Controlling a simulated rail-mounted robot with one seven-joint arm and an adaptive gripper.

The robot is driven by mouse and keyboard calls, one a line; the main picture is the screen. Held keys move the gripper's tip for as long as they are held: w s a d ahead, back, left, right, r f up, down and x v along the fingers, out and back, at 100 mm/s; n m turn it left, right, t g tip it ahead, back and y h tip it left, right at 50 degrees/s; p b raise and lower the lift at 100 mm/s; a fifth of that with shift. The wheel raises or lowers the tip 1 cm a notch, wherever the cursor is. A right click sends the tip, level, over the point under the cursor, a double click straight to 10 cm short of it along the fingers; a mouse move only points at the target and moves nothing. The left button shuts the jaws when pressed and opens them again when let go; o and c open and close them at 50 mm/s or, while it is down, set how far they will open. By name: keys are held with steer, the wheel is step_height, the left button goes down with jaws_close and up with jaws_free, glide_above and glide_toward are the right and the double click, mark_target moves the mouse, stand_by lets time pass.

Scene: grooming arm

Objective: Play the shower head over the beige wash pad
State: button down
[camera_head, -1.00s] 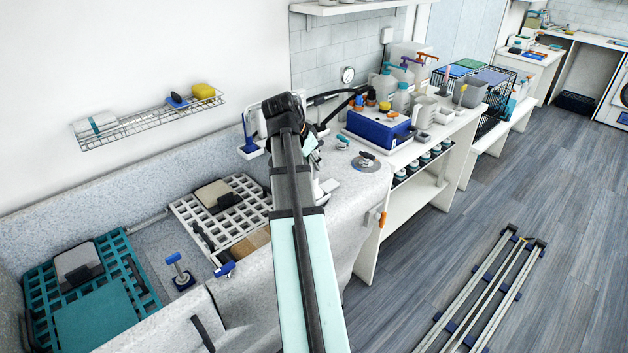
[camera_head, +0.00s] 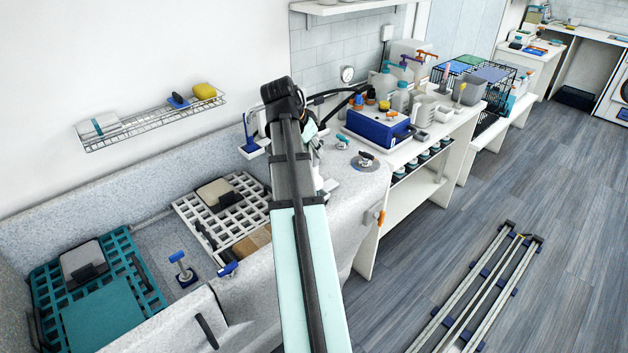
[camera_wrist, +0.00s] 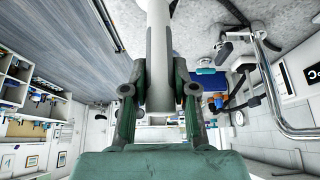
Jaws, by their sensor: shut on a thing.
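My gripper (camera_wrist: 160,88) is shut on a white cylindrical handle, which I take to be the shower head (camera_wrist: 158,45); it runs up and out of the top of the wrist view, so its spray end is not seen. In the head view my own arm hides the gripper and the shower head. A beige-brown pad (camera_head: 253,243), which looks like the beige wash pad, lies at the near right of the white grid in the tub. My arm covers part of it. Any contact between shower head and pad cannot be seen.
The white grid (camera_head: 233,205) also carries a grey-beige block (camera_head: 217,193). A teal grid (camera_head: 45,290) with a teal pad (camera_head: 103,318) lies left. A blue-topped post (camera_head: 183,268) stands between them. A wire shelf (camera_head: 150,122) hangs above. A counter with a blue box (camera_head: 377,127) is right.

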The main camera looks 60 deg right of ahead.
steer(key=w+a, duration=0.5)
steer(key=a, duration=0.1)
steer(key=shift+w+a+p, duration=0.25)
steer(key=shift+a+p, duration=0.15)
steer(key=shift+p, duration=0.05)
stand_by(0.4)
steer(key=w+a, duration=0.5)
steer(key=a, duration=0.1)
steer(key=shift+w+a+p, duration=0.2)
steer(key=shift+a+p, duration=0.1)
steer(key=shift+a, duration=0.05)
stand_by(0.5)
stand_by(0.3)
